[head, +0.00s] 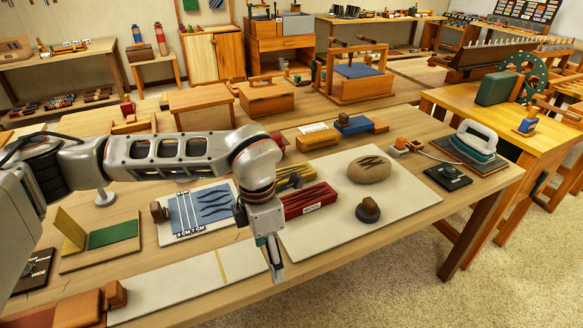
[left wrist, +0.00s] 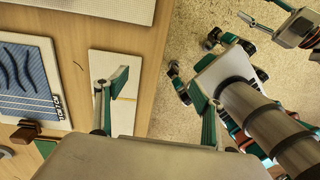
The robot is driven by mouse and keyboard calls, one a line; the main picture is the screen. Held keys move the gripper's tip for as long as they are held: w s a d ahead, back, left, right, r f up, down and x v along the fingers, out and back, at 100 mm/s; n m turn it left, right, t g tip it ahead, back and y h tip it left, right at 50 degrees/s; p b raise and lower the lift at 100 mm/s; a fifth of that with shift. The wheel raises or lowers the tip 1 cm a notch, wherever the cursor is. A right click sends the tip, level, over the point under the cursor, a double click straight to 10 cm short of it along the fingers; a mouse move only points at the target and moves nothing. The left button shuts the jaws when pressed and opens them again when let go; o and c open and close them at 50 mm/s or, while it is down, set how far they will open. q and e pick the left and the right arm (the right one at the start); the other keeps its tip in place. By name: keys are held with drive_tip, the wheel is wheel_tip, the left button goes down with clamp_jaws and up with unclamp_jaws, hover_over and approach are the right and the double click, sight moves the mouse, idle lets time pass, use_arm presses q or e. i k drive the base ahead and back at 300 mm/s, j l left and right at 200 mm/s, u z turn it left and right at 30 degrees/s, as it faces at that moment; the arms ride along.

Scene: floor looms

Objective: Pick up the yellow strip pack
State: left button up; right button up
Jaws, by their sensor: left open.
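The yellow strip pack (head: 297,180) lies on the table in the head view, just behind a dark red strip pack (head: 308,200) with a white label. Its left end is close behind my left wrist in the picture and may be partly hidden. My left gripper (head: 275,262) points down near the table's front edge, in front of both packs. In the left wrist view its two fingers (left wrist: 155,107) are spread and empty, with the yellow pack not visible there. Part of what looks like my right gripper (left wrist: 268,16) shows at the top right of that view; its jaw state is unclear.
A pale board (head: 400,210) holds a brown oval pad (head: 369,169) and a dark round knob (head: 367,209). A blue mat (head: 200,209) with dark strips lies left of my gripper. A long pale board (head: 180,287) lies along the front. A blue block (head: 353,125) stands behind.

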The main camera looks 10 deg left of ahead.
sight(305, 169)
drive_tip(key=i, duration=1.2)
